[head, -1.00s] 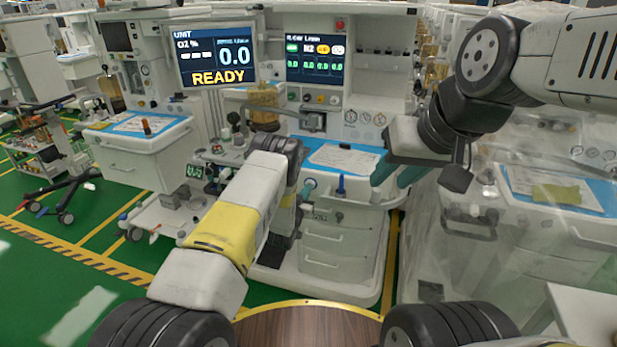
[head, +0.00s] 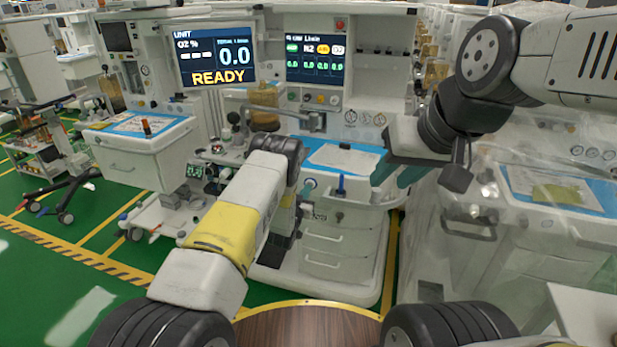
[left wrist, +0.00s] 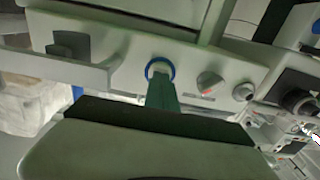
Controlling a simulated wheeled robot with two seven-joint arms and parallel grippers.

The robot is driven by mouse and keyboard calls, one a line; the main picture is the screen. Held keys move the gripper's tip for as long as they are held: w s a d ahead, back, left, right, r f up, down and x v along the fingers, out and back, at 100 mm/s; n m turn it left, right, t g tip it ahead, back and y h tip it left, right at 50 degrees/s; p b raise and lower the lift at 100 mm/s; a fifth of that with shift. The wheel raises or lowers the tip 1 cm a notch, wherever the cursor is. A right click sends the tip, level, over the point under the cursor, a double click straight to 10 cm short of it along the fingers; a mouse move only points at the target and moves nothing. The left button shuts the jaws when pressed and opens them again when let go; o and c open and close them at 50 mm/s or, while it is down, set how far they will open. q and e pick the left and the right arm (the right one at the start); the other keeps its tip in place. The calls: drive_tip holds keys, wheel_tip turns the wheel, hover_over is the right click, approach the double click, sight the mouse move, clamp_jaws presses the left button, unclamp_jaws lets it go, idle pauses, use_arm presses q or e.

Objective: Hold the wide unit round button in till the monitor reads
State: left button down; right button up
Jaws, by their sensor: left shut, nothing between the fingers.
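The round button (left wrist: 160,66) shows in the left wrist view as a pale disc in a blue ring on the unit's front panel. It is small in the head view (head: 309,183). My left gripper (left wrist: 161,80) is shut and empty, its teal fingertips in front of the button and covering its lower part. They look close to or touching it; I cannot tell whether the button is pressed in. The monitor (head: 218,55) reads READY in yellow, with dashes under O2 % and 0.0. My right gripper (head: 395,174) is open and empty, right of the unit's worktop.
A dial (left wrist: 209,82) and a small knob (left wrist: 243,91) sit right of the button. A second screen (head: 315,60) shows green figures. A cart with drawers (head: 140,160) stands left, and a plastic-covered cart (head: 540,240) stands right. Green floor is free at left.

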use_arm(q)
drive_tip(key=shift+w+d, duration=0.2)
drive_tip(key=shift+w, duration=0.5)
idle(1.9)
drive_tip(key=v, duration=0.8)
idle(0.5)
drive_tip(key=shift+r, duration=0.1)
